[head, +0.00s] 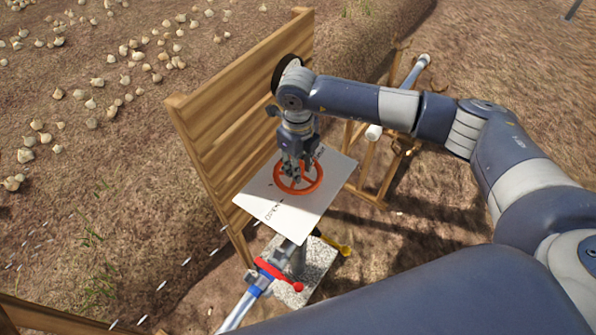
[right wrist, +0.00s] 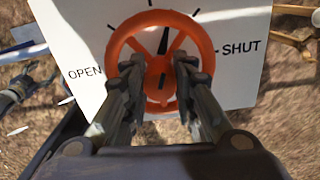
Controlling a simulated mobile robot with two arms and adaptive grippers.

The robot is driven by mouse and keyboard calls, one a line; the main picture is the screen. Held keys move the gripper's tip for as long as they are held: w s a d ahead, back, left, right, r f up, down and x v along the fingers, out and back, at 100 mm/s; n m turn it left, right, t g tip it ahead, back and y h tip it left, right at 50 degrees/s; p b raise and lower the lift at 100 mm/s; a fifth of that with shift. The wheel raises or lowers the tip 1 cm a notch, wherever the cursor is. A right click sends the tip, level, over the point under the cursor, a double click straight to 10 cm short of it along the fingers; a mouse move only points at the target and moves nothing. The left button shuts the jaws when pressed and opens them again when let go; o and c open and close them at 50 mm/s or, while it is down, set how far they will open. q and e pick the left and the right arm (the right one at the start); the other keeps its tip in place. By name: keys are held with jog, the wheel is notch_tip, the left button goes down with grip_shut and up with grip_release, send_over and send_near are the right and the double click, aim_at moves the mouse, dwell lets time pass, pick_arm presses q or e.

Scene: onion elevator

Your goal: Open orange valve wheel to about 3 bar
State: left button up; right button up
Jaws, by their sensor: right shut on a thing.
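The orange valve wheel (head: 312,183) sits on a white plate (head: 271,205) in the head view. In the right wrist view the wheel (right wrist: 160,17) fills the upper middle, with OPEN printed on the plate (right wrist: 240,80) at its left and SHUT at its right. A black pointer (right wrist: 163,42) at the wheel's centre points nearly straight up, between the two words. My right gripper (head: 290,174) reaches down onto the wheel from above. Its two fingers (right wrist: 157,80) lie over the wheel, shut on it; the exact contact is partly hidden. No pressure gauge reading is visible. My left gripper is not seen.
A wooden slatted panel (head: 225,115) stands close behind the plate. Below the plate are a pipe with a red lever (head: 279,273), a yellow handle (head: 338,245) and a stone block (head: 316,265). Onions (head: 98,82) lie on the soil at the upper left.

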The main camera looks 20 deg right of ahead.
jog(key=n+b, duration=0.3)
jog(key=shift+w+b, duration=0.1)
jog(key=shift+b, duration=0.2)
jog(key=shift+n+b, duration=0.4)
jog(key=shift+n, duration=0.1)
jog(key=shift+r, duration=0.1)
jog(key=o, duration=0.8)
jog(key=shift+r, duration=0.1)
notch_tip(320, 180, up, 12)
